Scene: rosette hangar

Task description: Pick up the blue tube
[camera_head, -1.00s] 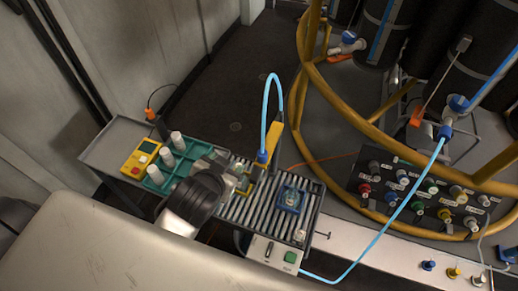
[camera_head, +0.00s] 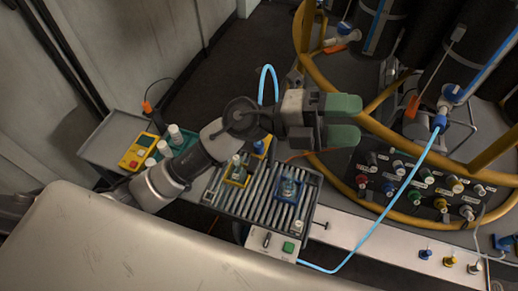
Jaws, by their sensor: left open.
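A light blue tube (camera_head: 404,191) runs from a blue connector (camera_head: 439,122) on the right in a long curve down to the front of the roller cart. A light blue loop (camera_head: 264,80) also arches up behind my arm; whether it is the same tube is hidden. My left gripper (camera_head: 352,120) has green fingertips, is open and empty, and points right. In the picture it lies between the loop and the connector, left of the tube's upper end and apart from it. My right gripper is not in view.
The roller cart (camera_head: 225,205) carries a blue-framed fixture (camera_head: 288,190) and a yellow-framed fixture (camera_head: 237,172). A thick yellow ring rail (camera_head: 345,95) passes behind my gripper. A panel of coloured knobs (camera_head: 405,180) lies below it. Dark cylinders stand at the back right.

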